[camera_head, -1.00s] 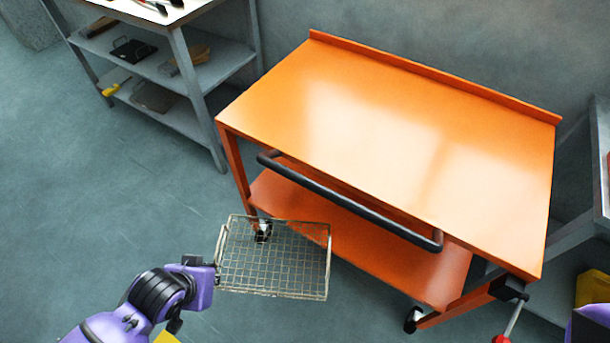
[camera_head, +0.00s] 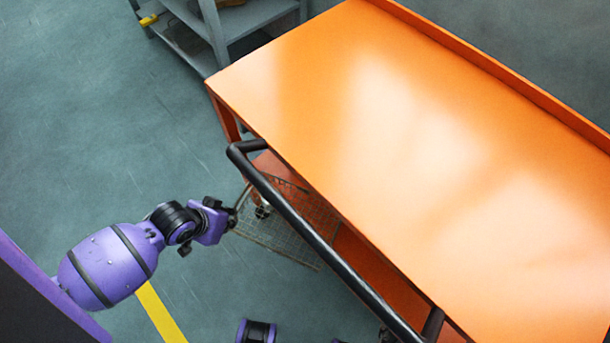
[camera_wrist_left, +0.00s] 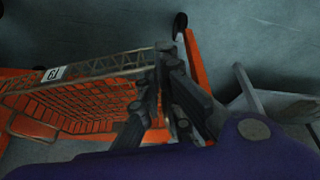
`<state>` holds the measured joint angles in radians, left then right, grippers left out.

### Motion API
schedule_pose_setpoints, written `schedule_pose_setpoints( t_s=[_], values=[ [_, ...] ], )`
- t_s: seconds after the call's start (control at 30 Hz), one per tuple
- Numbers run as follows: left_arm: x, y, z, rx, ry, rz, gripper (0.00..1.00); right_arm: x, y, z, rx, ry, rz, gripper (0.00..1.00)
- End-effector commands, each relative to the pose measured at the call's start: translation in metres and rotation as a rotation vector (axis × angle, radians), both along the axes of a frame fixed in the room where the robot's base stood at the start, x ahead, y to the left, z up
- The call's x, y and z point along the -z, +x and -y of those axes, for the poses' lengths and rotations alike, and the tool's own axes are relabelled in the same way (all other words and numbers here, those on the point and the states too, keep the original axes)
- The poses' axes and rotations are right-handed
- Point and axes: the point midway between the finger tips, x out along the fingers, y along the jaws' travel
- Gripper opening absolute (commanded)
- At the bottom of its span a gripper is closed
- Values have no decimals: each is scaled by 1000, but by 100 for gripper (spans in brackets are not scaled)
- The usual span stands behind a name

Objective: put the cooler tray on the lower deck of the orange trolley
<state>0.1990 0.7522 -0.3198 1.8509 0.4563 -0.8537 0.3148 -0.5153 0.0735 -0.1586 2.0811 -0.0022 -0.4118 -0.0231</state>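In the left wrist view, dark fingers (camera_wrist_left: 163,105) meet the mesh rim (camera_wrist_left: 112,66), which carries a white label; orange shows through the mesh. The orange trolley (camera_head: 400,150) hides much of its lower deck under its top. Small purple and black parts of mine show at the bottom edge; my right gripper is not clear there.
The trolley's black handle bar (camera_head: 300,228) runs along its near side, crossing over the tray in the head view. A grey shelf (camera_head: 225,30) stands at the back left. The floor (camera_head: 90,130) to the left is open, with a yellow stripe (camera_head: 160,312).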

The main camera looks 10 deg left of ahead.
Motion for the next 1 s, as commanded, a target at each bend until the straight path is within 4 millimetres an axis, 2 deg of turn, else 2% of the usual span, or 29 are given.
schedule_pose_setpoints(
  t_s=[0.17,0.5,0.7,1.0],
  values=[
    [-1,17,7,0,-3,6,0,2,-6,0,4,1,-10,40],
    [-1,101,40,0,-3,6,0,8,-8,-1,4,3,-16,40],
    [-1,143,57,1,-2,5,0,11,-6,-2,4,4,-14,40],
    [-1,171,68,1,-3,3,0,13,-6,-2,6,5,-13,40]
  ],
)
